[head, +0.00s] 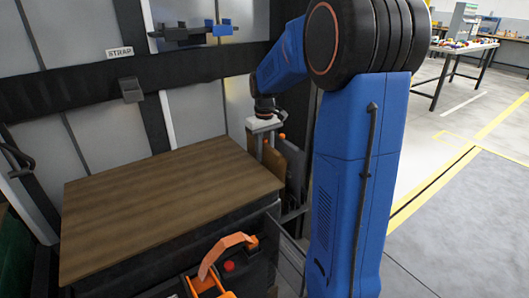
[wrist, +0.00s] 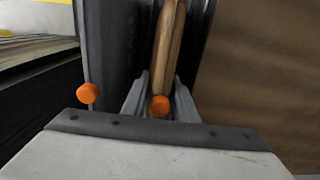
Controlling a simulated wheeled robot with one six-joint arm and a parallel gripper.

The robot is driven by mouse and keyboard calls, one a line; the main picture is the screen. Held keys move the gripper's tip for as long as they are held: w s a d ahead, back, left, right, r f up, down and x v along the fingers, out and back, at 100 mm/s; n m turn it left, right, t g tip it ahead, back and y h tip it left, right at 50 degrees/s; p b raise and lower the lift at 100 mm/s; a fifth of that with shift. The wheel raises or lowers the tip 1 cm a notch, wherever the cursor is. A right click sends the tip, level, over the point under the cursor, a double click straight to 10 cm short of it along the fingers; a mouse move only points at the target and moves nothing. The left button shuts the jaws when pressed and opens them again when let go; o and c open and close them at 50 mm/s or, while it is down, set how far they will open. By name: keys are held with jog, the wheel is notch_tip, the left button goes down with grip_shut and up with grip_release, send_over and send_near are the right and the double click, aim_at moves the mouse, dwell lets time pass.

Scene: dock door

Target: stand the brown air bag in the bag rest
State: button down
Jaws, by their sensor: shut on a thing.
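My gripper (head: 268,137) is beside the right edge of the wooden board, pointing down. In the wrist view my gripper (wrist: 160,98) is shut on the brown air bag (wrist: 168,45), which is seen edge-on and upright between the fingers. In the head view the brown air bag (head: 293,163) shows beside and below the gripper, partly hidden by it and my arm. Dark walls, seemingly of the bag rest (wrist: 112,45), stand on both sides of the bag in the wrist view. I cannot tell whether the bag's lower edge touches the bottom.
The wooden board (head: 165,200) lies flat and bare, left of the gripper. An orange-handled black device (head: 230,265) is at the front. A strap label (head: 119,52) is on the dark door bar. Open floor and a cluttered table (head: 465,45) lie at the right.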

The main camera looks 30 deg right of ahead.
jog(key=shift+f, duration=0.3)
jog(key=c, duration=1.3)
grip_release()
jog(key=shift+c, duration=0.2)
notch_tip(320, 180, up, 17)
jog(key=s+a+f+t, duration=0.1)
jog(key=s+a, duration=0.4)
jog(key=s, duration=0.3)
jog(key=s+a+f+t, duration=0.1)
jog(key=s+a, duration=0.5)
jog(key=s, duration=0.2)
jog(key=s+a+f+t, duration=0.1)
jog(key=s+a+f, duration=0.1)
jog(key=s+f, duration=0.3)
jog(key=s+a+f+t, duration=0.1)
jog(key=s+a+f, duration=0.1)
jog(key=s+f, duration=0.3)
jog(key=s, duration=0.4)
jog(key=shift+a+f+t, duration=0.3)
jog(key=shift+a+t, duration=0.1)
